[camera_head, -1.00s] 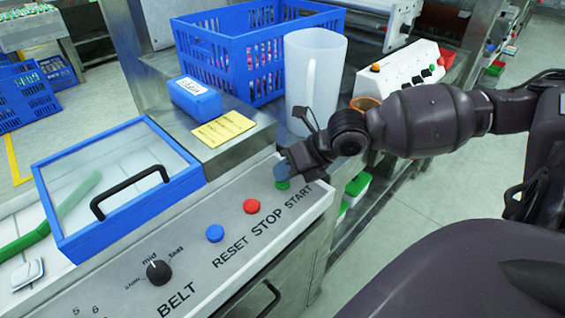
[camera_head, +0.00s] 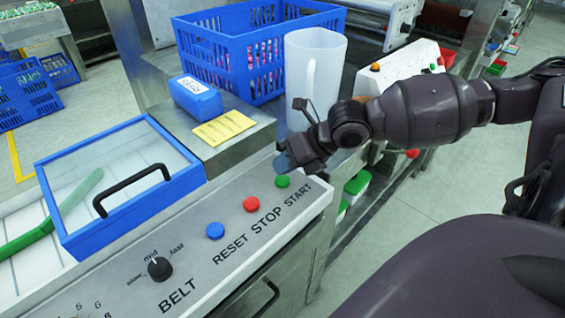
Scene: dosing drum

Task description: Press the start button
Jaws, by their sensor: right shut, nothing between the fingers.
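The green start button (camera_head: 283,182) is on the sloped grey panel (camera_head: 207,262), at the upper right end of a row above the word START. The red stop button (camera_head: 251,204) and the blue reset button (camera_head: 215,231) are beside it, lower left. My right gripper (camera_head: 284,163) is shut and empty. Its tips are just above and behind the green button in the picture, and the whole button shows, apart from the tips. My left gripper is not in view.
A blue-framed clear lid (camera_head: 120,185) with a black handle is left of the buttons. A belt knob (camera_head: 160,268) is lower left. Behind stand a white jug (camera_head: 313,75), a blue crate (camera_head: 243,50), a blue block (camera_head: 195,97) and a yellow note (camera_head: 224,128).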

